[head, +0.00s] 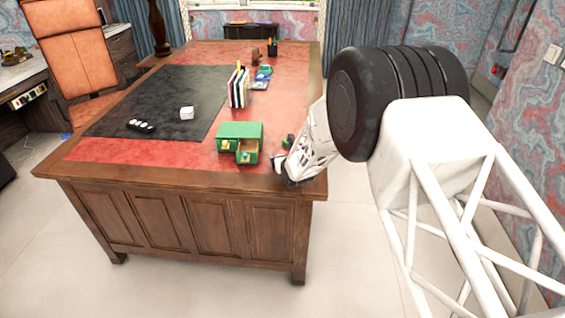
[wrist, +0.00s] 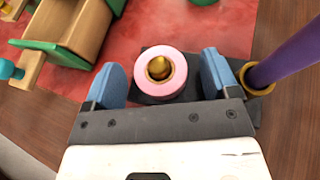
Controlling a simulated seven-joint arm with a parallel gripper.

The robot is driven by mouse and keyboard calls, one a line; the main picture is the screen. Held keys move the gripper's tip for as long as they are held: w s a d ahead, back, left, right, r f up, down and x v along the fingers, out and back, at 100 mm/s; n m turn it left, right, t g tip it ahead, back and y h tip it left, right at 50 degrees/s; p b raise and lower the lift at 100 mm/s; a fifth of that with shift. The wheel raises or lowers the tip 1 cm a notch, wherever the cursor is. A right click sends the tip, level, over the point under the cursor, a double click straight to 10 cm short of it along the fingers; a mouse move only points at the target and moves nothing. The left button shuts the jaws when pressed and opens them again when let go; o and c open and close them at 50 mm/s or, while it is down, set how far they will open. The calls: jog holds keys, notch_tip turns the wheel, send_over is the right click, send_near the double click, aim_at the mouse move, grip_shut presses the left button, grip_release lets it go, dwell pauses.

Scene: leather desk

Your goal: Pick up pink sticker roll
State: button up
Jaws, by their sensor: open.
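The pink sticker roll (wrist: 145,78) lies between the two blue fingers of my gripper (wrist: 160,82) in the wrist view. It has a brown core with a gold knob showing in its middle, and it sits over a dark base. My gripper is open, with a gap between the roll and each finger. In the head view my gripper (head: 287,172) is over the near right corner of the desk, and the roll cannot be made out there.
A green drawer box (head: 236,131) with an open drawer stands just left of my gripper. In the wrist view a purple rod with a gold end (wrist: 285,57) is close to the right finger. Upright files (head: 238,88) and a white cube (head: 187,113) stand farther back on the desk (head: 190,157).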

jog(key=shift+s+d+f, duration=0.1)
jog(key=shift+s+f, duration=0.2)
jog(key=shift+f, duration=0.4)
jog(key=shift+s+f, duration=0.15)
jog(key=shift+f, duration=0.1)
jog(key=c, duration=1.2)
jog(key=shift+r, duration=0.5)
notch_tip(320, 180, up, 3)
jog(key=shift+r, duration=0.15)
jog(key=v, duration=0.2)
jog(key=f+v, duration=0.1)
jog(key=v, duration=0.2)
jog(key=s+v, duration=0.1)
jog(key=v, duration=0.2)
jog(key=shift+a+f, duration=0.25)
jog(key=shift+s+d+r, duration=0.1)
jog(key=shift+s+d, duration=0.25)
jog(key=shift+s, duration=0.75)
jog(key=shift+s+d+r, duration=0.1)
jog(key=shift+s+d, duration=0.25)
jog(key=shift+s, duration=0.75)
jog(key=shift+s+d+r, duration=0.15)
jog(key=shift+s+d, duration=0.2)
jog(key=shift+s, duration=0.8)
